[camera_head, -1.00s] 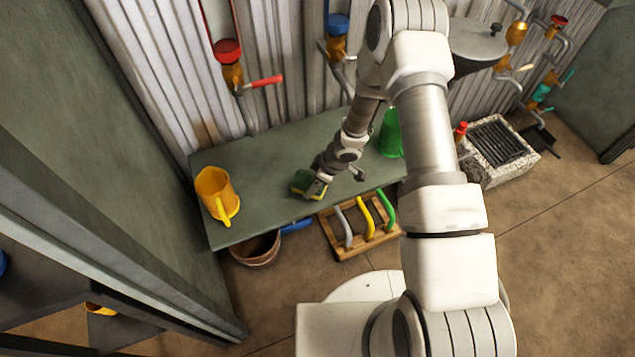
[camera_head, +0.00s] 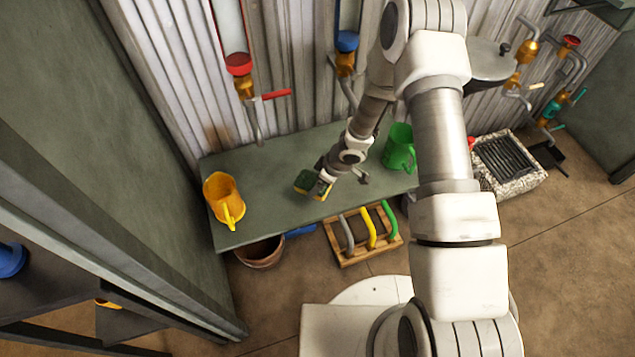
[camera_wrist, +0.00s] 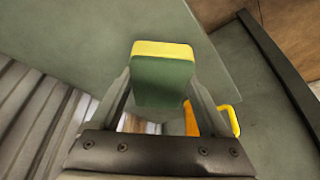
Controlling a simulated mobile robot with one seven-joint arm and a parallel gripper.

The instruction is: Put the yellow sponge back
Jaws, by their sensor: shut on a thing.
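The yellow sponge (camera_head: 312,183) has a dark green face and a yellow layer. In the wrist view the sponge (camera_wrist: 162,75) sits between the two fingers, green face toward the camera and yellow edge at the top. My gripper (camera_head: 322,180) is shut on it, over the grey-green bench (camera_head: 270,205). In the head view it looks a little above the bench top, between a yellow jug and a green jug; the exact height is hard to tell.
A wooden rack (camera_head: 350,258) with grey, yellow and green handles and a brown pot (camera_head: 261,254) sit in front. Pipes with valves (camera_head: 245,85) line the corrugated wall.

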